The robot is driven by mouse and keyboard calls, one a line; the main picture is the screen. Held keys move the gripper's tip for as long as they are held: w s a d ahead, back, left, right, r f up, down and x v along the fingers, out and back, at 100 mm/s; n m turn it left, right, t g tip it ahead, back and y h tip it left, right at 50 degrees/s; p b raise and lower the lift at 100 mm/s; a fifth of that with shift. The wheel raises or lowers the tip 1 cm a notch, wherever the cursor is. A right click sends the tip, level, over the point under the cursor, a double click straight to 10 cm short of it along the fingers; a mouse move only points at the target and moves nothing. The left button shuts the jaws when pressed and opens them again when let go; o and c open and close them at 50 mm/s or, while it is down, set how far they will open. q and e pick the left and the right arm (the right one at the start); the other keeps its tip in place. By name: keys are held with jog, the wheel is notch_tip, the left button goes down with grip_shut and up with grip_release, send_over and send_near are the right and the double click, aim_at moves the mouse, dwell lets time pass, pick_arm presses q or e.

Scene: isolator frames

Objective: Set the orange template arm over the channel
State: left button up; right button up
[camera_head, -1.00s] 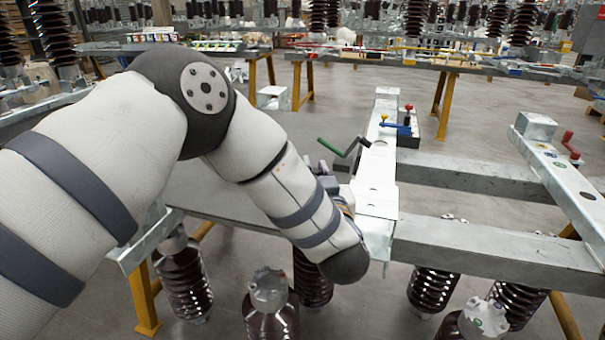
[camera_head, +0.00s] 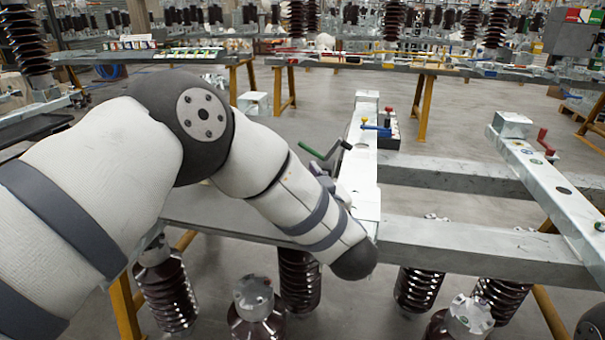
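A pale galvanized channel (camera_head: 364,150) runs away from me in the middle, across the cross beams. A crank with a green handle (camera_head: 312,151) stands at its left edge. I cannot make out an orange template arm. My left arm comes in from the left and bends down in front of the channel's near end. Only a little grey hardware of my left gripper (camera_head: 328,181) shows behind my forearm, beside the channel's left edge. Its fingers, and anything in them, are hidden. My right gripper is not in view.
A blue lever (camera_head: 377,129) and a red-knobbed post stand beside the channel's far part. A second channel (camera_head: 552,183) with a red handle (camera_head: 545,142) lies at right. Brown insulators (camera_head: 418,288) hang below the steel beams (camera_head: 475,248). Open floor lies behind.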

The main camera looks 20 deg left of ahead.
pick_arm(q)
jog(key=v, duration=1.2)
jog(key=shift+c, duration=0.6)
